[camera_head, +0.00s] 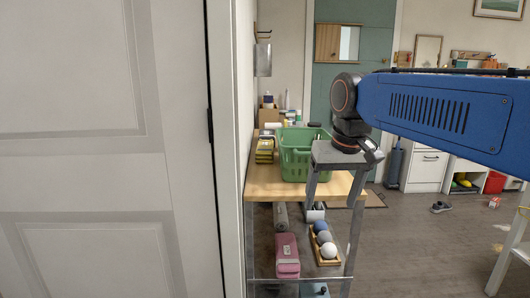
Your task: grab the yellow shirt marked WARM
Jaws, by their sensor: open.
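I cannot make out a yellow shirt marked WARM for sure. A small yellow and dark stack (264,151) lies on the wooden-topped table, left of the green basket; it is too small to tell if it is cloth, and no lettering is readable. My gripper (332,202) hangs down from my blue arm at the table's right front, with its two grey fingers spread apart and nothing seen between them. It overlaps the basket's right side in the picture; the distance between them is unclear.
A white door (100,150) and its frame fill the left. The wooden table (285,183) carries the green basket (295,160). A pink item (287,256) and a tray of balls (328,262) sit beneath. A white stool (515,250) stands at right; floor between is mostly clear.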

